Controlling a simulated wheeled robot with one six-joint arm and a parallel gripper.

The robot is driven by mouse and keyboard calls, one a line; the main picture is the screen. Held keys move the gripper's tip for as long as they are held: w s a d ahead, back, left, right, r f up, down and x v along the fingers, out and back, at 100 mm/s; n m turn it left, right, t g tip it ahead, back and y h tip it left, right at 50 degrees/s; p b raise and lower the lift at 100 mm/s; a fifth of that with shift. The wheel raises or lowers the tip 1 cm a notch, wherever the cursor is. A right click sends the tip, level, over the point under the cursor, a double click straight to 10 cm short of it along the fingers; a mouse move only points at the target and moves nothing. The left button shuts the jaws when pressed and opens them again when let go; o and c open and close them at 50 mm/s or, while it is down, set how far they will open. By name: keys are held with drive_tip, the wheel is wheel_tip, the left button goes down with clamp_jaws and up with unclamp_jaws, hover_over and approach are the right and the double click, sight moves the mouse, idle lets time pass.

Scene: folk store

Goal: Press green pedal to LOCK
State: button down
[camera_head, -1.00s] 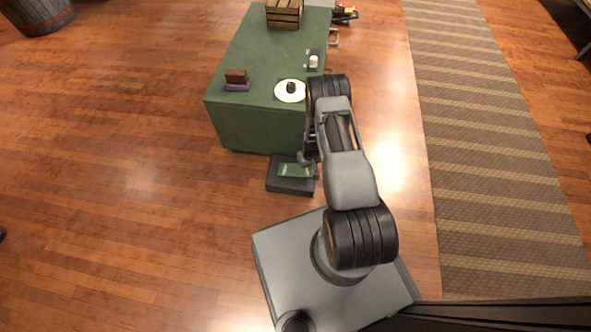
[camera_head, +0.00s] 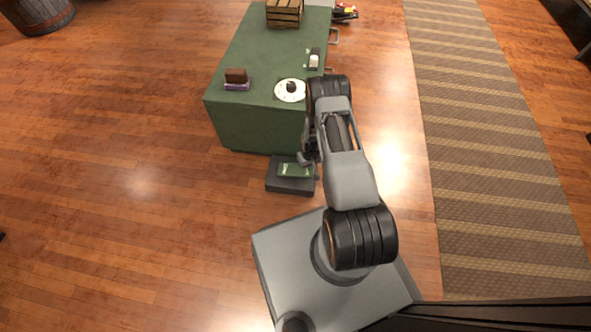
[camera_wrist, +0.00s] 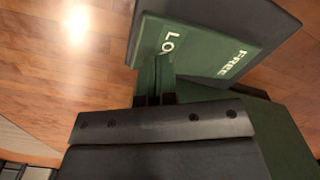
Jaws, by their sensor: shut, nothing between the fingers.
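The green pedal (camera_head: 294,170) is a flat plate on a dark base on the floor, in front of the green cabinet. In the wrist view the pedal (camera_wrist: 203,50) carries the words "FREE" at right and "LO…" at left. The rest of the left word is hidden behind my fingers. My gripper (camera_wrist: 155,75) is shut and empty, with its fingertips over the "LO…" end. In the head view my gripper (camera_head: 306,160) is at the pedal's right end, partly hidden by my arm. I cannot tell whether the tips touch the plate.
The green cabinet (camera_head: 255,65) stands just behind the pedal. On it are a white plate (camera_head: 280,94), a small brown block on a purple base (camera_head: 236,77) and a wooden crate (camera_head: 284,16). A striped rug (camera_head: 480,130) lies at right.

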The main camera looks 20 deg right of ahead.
drive_tip(key=shift+f+b, duration=1.35)
drive_tip(key=shift+f, duration=0.25)
drive_tip(key=shift+r, duration=0.15)
wheel_tip(320, 180, up, 9)
drive_tip(key=p, duration=0.6)
drive_tip(key=shift+p, duration=0.3)
